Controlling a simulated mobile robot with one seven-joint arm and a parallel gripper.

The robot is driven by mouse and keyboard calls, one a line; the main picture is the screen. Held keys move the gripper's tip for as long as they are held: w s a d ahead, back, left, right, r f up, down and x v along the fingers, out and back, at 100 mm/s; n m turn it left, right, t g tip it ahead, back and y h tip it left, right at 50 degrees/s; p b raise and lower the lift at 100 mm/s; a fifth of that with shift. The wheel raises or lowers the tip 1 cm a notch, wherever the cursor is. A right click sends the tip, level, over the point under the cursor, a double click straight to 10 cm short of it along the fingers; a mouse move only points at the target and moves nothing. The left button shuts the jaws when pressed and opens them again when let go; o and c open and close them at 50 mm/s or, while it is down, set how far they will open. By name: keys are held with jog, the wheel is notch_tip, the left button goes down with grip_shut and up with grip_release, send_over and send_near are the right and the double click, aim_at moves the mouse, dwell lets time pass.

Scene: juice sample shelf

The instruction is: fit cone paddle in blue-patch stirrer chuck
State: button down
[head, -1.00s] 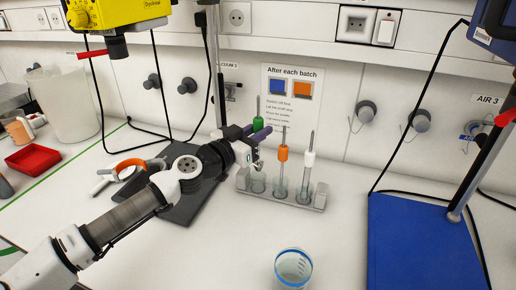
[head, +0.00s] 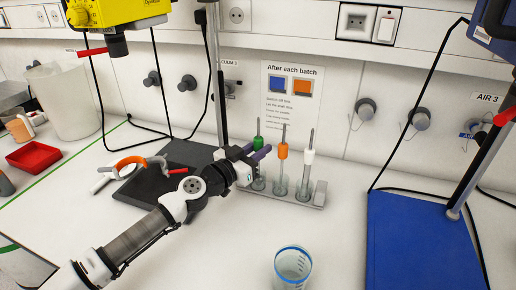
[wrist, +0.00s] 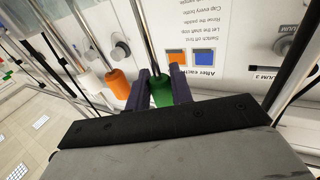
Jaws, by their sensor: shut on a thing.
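My gripper (head: 259,152) is at the left end of a clear rack (head: 290,197), its purple fingers on either side of a green-collared paddle (head: 258,140). In the wrist view the fingers are shut on the green collar (wrist: 162,93). The paddle is upright, its rod rising above the collar and its lower end at the left glass tube; its tip shape is unclear. An orange-collared paddle (head: 282,151) and a white-collared paddle (head: 308,157) stand in the other tubes. A yellow stirrer (head: 115,12) is upper left and a blue stirrer (head: 497,30) upper right.
A beaker (head: 293,268) stands in front of the rack. The blue stirrer's base plate (head: 425,240) is at right, a dark base plate (head: 170,170) at left. An orange-and-white ring-shaped item (head: 130,165), red tray (head: 33,154) and clear jug (head: 70,105) are left. Cables hang by both stirrers.

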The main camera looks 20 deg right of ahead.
jog(key=shift+f, duration=0.2)
jog(key=c, duration=1.2)
grip_release()
jog(key=shift+c, duration=0.2)
